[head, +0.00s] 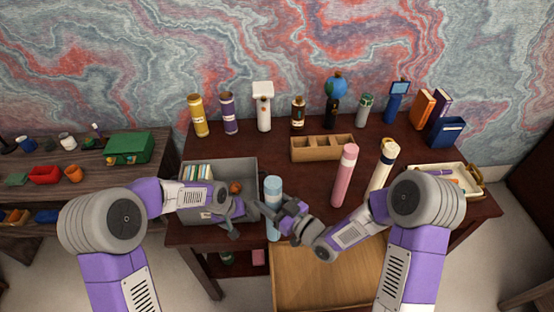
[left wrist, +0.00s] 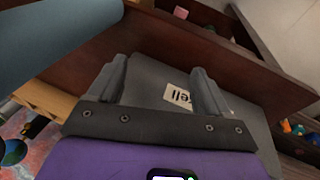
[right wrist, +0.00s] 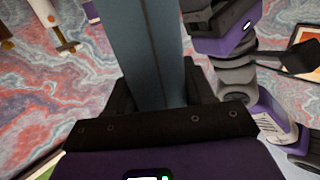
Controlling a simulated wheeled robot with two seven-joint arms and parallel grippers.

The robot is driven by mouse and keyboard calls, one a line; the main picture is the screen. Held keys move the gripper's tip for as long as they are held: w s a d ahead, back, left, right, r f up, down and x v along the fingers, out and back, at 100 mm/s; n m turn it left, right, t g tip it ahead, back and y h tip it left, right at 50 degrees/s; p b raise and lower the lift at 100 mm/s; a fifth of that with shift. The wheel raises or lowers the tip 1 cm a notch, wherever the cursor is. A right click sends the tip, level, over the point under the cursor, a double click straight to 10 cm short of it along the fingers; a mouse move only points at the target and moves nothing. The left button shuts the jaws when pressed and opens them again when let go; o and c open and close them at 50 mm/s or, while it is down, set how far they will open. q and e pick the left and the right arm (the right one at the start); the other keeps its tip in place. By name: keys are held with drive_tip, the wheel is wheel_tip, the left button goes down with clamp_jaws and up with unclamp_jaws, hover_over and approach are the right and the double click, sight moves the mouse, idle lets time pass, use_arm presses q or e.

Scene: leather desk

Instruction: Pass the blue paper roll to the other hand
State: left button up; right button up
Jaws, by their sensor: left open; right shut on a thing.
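The blue paper roll (head: 273,190) stands upright in the air near the front edge of the desk. My right gripper (head: 276,213) is shut on it around the middle; the right wrist view shows the roll (right wrist: 150,45) between the fingers (right wrist: 157,88). My left gripper (head: 246,222) is open and empty, just left of the roll and apart from it. In the left wrist view the roll (left wrist: 50,40) crosses the upper left corner, outside the open fingers (left wrist: 162,82).
A grey bin (head: 245,170) with a label and books sits behind my left gripper. A pink roll (head: 344,178) and a cream roll (head: 382,168) stand to the right. A wooden organizer (head: 322,150) and a row of bottles are farther back. A tray (head: 445,172) lies at the right.

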use_arm(q)
drive_tip(key=w+a+r+n+t+y, duration=0.1)
drive_tip(key=w+r+n+t+y, duration=0.1)
drive_tip(key=r, duration=1.5)
drive_tip(key=w+a+r+n+t+y, duration=0.1)
drive_tip(key=w+r+n+y, duration=0.1)
drive_tip(key=r, duration=1.5)
drive_tip(key=m+g, duration=0.3)
hover_over(276, 181)
drive_tip(key=shift+h, duration=0.4)
drive_tip(key=f, duration=0.4)
drive_tip(key=shift+s+a+f, duration=0.1)
drive_tip(key=shift+s+a, duration=0.1)
drive_tip(key=shift+s, duration=0.2)
drive_tip(key=shift+s+d+f+g, duration=0.2)
drive_tip(key=shift+f+g, duration=0.05)
drive_tip(key=shift+g, duration=0.05)
drive_tip(key=shift+d+f, duration=0.1)
drive_tip(key=shift+f, duration=0.3)
drive_tip(key=f, duration=0.3)
drive_tip(key=w+f, duration=0.1)
drive_tip(key=f, duration=0.7)
drive_tip(key=shift+w, duration=0.2)
